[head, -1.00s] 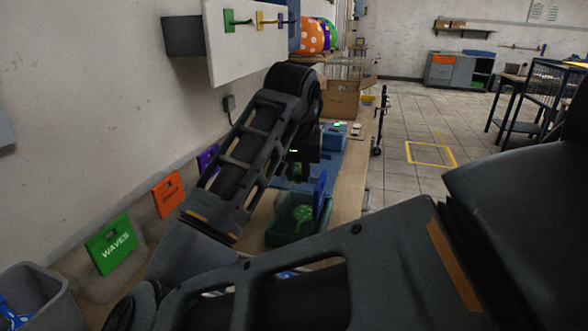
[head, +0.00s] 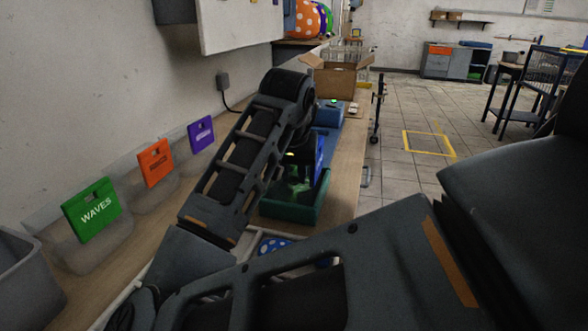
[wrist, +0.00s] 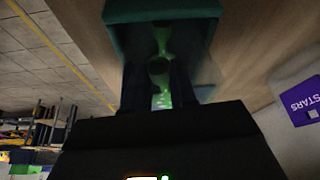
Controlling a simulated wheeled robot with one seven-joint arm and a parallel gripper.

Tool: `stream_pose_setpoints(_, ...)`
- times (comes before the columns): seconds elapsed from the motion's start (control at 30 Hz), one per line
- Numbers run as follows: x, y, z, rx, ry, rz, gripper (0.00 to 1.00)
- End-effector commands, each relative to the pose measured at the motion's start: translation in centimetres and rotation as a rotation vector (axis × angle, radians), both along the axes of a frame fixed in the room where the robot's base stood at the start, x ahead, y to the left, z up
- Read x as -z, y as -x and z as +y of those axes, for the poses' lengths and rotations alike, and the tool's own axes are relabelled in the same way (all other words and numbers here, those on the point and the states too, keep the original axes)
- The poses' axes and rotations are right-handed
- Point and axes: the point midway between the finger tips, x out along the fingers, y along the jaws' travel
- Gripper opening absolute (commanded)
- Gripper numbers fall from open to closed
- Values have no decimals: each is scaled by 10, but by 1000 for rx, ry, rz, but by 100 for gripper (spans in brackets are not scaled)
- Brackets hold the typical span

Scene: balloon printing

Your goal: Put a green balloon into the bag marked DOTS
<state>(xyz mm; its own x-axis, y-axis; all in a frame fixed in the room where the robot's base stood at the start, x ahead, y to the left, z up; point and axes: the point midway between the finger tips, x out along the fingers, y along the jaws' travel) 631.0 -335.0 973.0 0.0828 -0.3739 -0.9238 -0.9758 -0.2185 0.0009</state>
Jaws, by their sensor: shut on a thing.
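A green balloon (wrist: 162,38) with a pale pattern shows between the fingers of my gripper (wrist: 158,88) in the wrist view. My gripper is shut on it, inside or just over a dark green bin (wrist: 160,12). In the head view, green shows in the same bin (head: 292,213), partly behind my arm. Three clear bags stand along the wall: one with a green WAVES label (head: 92,210), one with an orange label (head: 155,163) and one with a purple label (head: 201,134). The orange lettering is too small to read. The wrist view shows a purple STARS label (wrist: 305,100). No DOTS marking is legible.
A blue dotted item (head: 270,246) lies in front of the bin, partly hidden by my arm. A grey bin (head: 28,280) is at the lower left. An open cardboard box (head: 335,78) stands farther back on the bench.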

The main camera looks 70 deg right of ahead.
Motion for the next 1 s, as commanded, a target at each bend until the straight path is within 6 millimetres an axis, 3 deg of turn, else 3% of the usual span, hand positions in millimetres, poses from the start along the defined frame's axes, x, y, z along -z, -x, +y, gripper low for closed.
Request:
stream_pose_setpoints(0.3,2,0,0,0,0,0,9)
stream_pose_setpoints(0.33,2,0,0,0,0,0,29)
stream_pose_setpoints(0.6,2,0,0,0,0,0,55)
stream_pose_setpoints(1.0,-7,0,0,0,0,0,56)
